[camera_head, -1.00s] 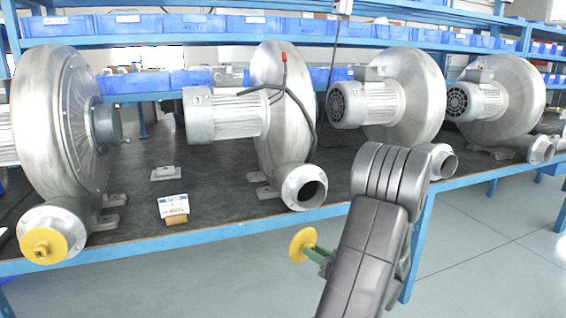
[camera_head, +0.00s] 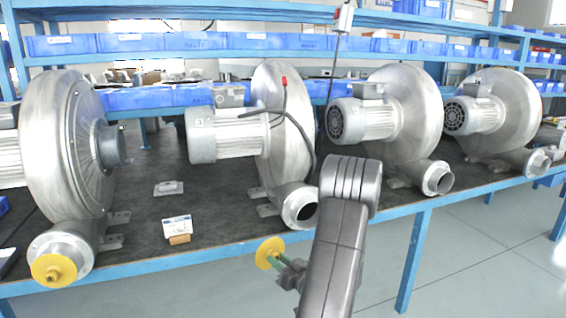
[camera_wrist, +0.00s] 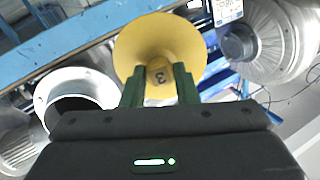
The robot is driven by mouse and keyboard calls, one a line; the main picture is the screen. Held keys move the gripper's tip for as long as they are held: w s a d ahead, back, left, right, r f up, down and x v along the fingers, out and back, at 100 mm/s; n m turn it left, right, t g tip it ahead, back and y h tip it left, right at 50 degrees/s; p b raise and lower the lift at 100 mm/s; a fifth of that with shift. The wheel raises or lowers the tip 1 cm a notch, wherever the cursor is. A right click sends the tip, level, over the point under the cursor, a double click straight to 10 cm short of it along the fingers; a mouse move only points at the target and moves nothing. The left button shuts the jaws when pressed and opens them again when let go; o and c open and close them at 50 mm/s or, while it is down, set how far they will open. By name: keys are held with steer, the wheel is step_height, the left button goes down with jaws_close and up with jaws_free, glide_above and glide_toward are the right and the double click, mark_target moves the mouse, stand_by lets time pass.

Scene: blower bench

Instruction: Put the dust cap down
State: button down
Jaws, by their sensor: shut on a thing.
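A yellow dust cap (camera_head: 269,252) is held in my gripper (camera_head: 291,264), in front of the bench's front edge and below the bench top. In the wrist view the yellow cap (camera_wrist: 160,50) has a round flange and a knob marked 3. The green fingers of my gripper (camera_wrist: 160,88) are shut on that knob. A second yellow cap (camera_head: 54,270) sits on the outlet of the leftmost blower (camera_head: 70,150). The outlet of the second blower (camera_head: 300,208) is open and lies just beyond my gripper.
The blue-framed bench (camera_head: 225,253) carries several grey blowers. A small white card on a block (camera_head: 178,229) and a grey plate (camera_head: 168,188) stand on its dark top, with bare surface around them. Blue bins (camera_head: 150,96) line the shelves behind.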

step_height(320, 180, up, 14)
steer(key=d+m+t+h+p, duration=0.1)
steer(key=m+t+h+p, duration=0.2)
steer(key=h+p, duration=0.3)
steer(key=shift+w+m+p, duration=0.3)
steer(key=shift+m+p, duration=0.4)
steer(key=shift+p, duration=1.45)
steer(key=shift+a+r, duration=0.1)
